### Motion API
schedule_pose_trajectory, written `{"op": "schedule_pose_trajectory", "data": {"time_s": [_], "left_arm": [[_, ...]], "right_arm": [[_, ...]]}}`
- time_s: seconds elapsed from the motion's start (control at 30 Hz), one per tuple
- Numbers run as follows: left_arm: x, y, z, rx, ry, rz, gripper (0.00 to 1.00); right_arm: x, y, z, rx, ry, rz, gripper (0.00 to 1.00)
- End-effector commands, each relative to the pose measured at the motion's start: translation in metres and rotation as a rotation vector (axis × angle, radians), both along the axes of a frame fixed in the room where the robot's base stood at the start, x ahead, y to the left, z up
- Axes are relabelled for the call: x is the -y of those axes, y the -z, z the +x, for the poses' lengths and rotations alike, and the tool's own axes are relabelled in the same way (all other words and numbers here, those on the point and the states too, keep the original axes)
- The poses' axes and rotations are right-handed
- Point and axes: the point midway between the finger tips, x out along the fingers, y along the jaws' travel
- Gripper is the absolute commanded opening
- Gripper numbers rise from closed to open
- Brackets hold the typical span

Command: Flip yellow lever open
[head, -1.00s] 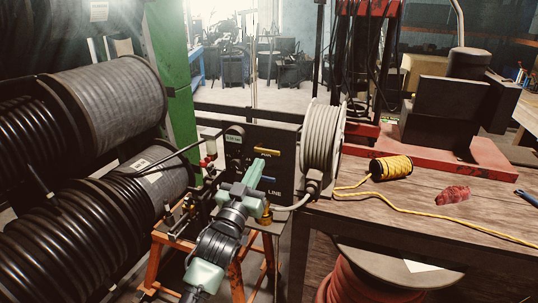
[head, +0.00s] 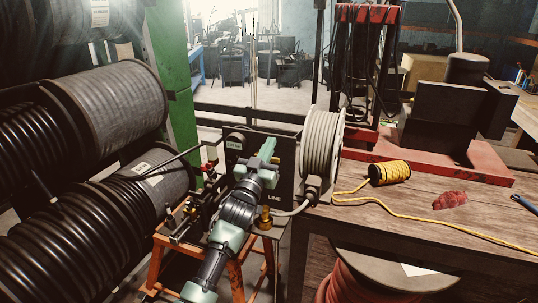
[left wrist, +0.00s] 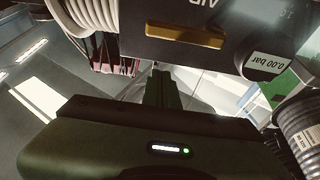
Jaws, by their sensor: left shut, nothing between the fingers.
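The yellow lever (left wrist: 185,35) is a flat bar on the dark panel (left wrist: 150,48) in the left wrist view, lying nearly level across that picture. In the head view my left gripper and wrist cover the part of the panel (head: 286,165) where it sits. My left gripper (head: 267,149) is shut and empty in front of the panel. Its fingers (left wrist: 162,75) show just below the lever in the left wrist view, apart from it in the picture; I cannot tell the depth gap. My right gripper is not in view.
A grey hose coil (head: 318,145) stands right of the panel, and large black hose reels (head: 90,225) fill the left. An orange stand (head: 237,275) is below. The wooden table (head: 400,215) at right holds a yellow spool (head: 389,172) and a red cloth-like item (head: 450,200).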

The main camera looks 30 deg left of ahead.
Motion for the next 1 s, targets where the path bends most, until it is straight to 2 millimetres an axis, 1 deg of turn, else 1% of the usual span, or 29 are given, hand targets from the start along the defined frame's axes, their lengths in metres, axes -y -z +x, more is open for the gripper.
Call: {"op": "schedule_pose_trajectory", "data": {"time_s": [0.03, 0.1, 0.3, 0.77, 1.0], "left_arm": [[0.0, 0.013, -0.001, -0.008, 0.0, -0.004, 0.0], [0.001, 0.023, -0.002, -0.006, 0.0, -0.004, 0.0], [0.001, 0.039, -0.002, -0.003, 0.0, -0.001, 0.0], [0.0, 0.042, -0.002, -0.003, -0.001, 0.004, 0.0], [-0.011, 0.046, -0.002, -0.017, 0.0, 0.058, 0.0]], "right_arm": [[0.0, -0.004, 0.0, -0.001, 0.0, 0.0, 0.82], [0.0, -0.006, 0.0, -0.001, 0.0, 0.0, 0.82], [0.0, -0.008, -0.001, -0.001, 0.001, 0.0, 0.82], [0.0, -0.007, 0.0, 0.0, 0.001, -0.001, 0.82], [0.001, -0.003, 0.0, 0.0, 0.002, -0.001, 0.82]]}}
